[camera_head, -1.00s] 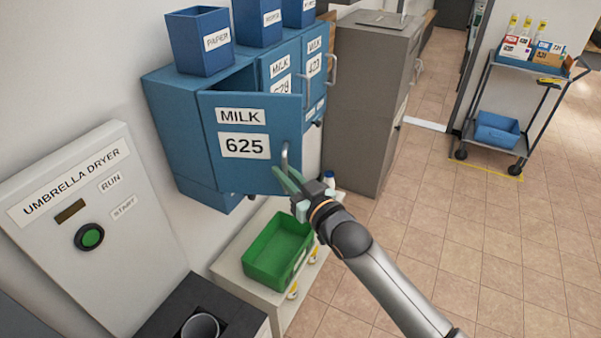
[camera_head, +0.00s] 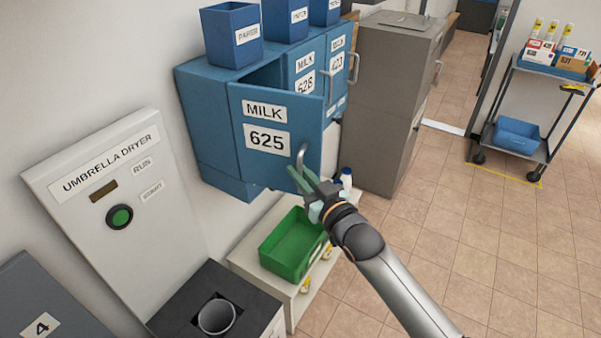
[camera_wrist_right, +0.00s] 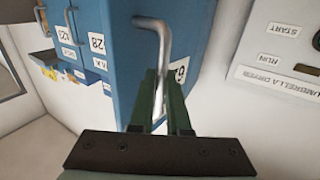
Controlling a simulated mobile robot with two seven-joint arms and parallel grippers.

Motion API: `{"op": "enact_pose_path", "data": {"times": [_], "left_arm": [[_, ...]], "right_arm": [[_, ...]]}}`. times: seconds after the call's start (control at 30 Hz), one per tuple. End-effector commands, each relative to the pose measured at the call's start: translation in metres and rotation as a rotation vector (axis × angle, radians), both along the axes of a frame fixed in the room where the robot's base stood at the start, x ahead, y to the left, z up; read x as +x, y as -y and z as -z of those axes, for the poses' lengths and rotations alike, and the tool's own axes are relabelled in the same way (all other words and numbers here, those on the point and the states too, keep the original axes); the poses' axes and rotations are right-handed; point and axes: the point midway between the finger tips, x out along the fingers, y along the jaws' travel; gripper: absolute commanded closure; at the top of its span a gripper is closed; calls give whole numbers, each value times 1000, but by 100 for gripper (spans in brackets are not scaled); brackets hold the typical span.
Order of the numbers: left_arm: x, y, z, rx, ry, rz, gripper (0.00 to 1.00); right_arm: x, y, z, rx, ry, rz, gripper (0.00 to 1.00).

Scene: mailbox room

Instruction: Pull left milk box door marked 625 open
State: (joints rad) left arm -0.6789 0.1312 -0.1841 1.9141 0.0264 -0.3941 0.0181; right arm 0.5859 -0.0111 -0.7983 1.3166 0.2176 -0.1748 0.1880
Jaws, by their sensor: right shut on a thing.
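The blue milk box door marked 625 (camera_head: 283,165) stands partly open at the left end of the blue box row, with a dark gap above its top edge. Its grey bar handle (camera_head: 301,158) is on the door's right side. My right gripper (camera_head: 303,180) is shut on the lower part of that handle. In the right wrist view the handle (camera_wrist_right: 153,40) runs down between the green fingers (camera_wrist_right: 158,100), and the door (camera_wrist_right: 180,35) is behind it. My left gripper is not in view.
The umbrella dryer (camera_head: 105,190) stands left of the door. A green crate (camera_head: 293,243) sits on a low white shelf below. More milk boxes (camera_head: 306,75) and a grey cabinet (camera_head: 385,100) are to the right.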

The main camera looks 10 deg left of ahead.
Motion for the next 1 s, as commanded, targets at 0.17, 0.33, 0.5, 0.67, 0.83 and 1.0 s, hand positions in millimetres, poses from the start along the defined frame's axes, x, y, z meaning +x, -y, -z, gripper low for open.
{"op": "enact_pose_path", "data": {"times": [0.17,0.33,0.5,0.67,0.83,1.0], "left_arm": [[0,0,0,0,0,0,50],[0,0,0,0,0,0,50],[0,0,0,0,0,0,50],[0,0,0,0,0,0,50],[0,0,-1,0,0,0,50],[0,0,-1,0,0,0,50]], "right_arm": [[0,-1,-1,1,3,-1,68],[0,0,-1,1,1,0,55],[0,0,0,1,1,1,55],[-3,4,0,1,1,1,55],[-17,17,1,0,0,1,55],[-38,36,1,0,0,0,55]]}}
